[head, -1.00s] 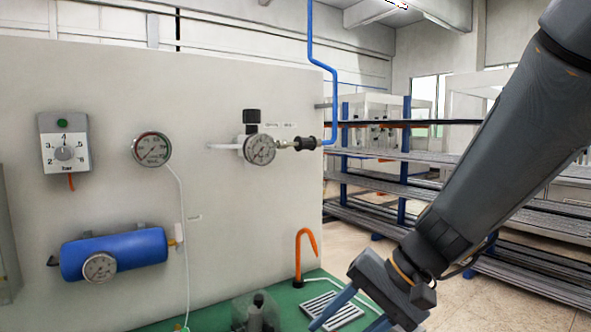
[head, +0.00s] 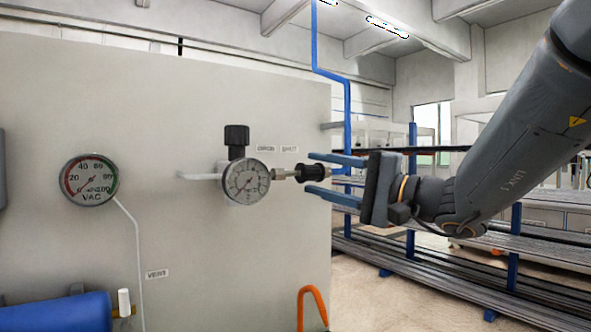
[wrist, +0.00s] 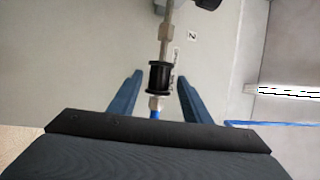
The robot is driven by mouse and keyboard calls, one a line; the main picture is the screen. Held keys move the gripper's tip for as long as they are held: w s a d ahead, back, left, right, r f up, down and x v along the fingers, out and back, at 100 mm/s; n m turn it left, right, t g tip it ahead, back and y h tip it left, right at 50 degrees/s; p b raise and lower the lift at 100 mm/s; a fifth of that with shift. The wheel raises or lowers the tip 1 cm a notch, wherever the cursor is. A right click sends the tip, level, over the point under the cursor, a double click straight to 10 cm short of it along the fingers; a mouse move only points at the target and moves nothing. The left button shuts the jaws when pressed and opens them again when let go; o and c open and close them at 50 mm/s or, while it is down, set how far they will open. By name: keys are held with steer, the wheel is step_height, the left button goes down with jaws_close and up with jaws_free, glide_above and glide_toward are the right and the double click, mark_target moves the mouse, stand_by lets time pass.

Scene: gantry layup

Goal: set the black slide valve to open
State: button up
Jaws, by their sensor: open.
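The black slide valve (head: 313,173) is a small ribbed black sleeve on the pipe line right of a round gauge (head: 246,181), in front of the grey panel. In the wrist view the black sleeve (wrist: 159,77) sits between a metal fitting and the blue hose end. My gripper (head: 322,175) comes in from the right with blue fingers, one above and one below the line, tips near the sleeve. In the wrist view my fingers (wrist: 158,82) stand apart on either side of the sleeve, with gaps visible. I cannot tell the sleeve's set position.
Two small labels (head: 278,149) are above the valve; their words are hard to read. A black knob (head: 237,136) tops the gauge. A vacuum gauge (head: 90,179) and blue tank (head: 60,313) are at left. Racks (head: 450,270) stand behind.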

steer(key=f+p+x, duration=0.1)
steer(key=x, duration=0.5)
steer(key=shift+a+r, duration=0.25)
steer(key=shift+r, duration=0.25)
steer(key=shift+w, duration=0.1)
jaws_close()
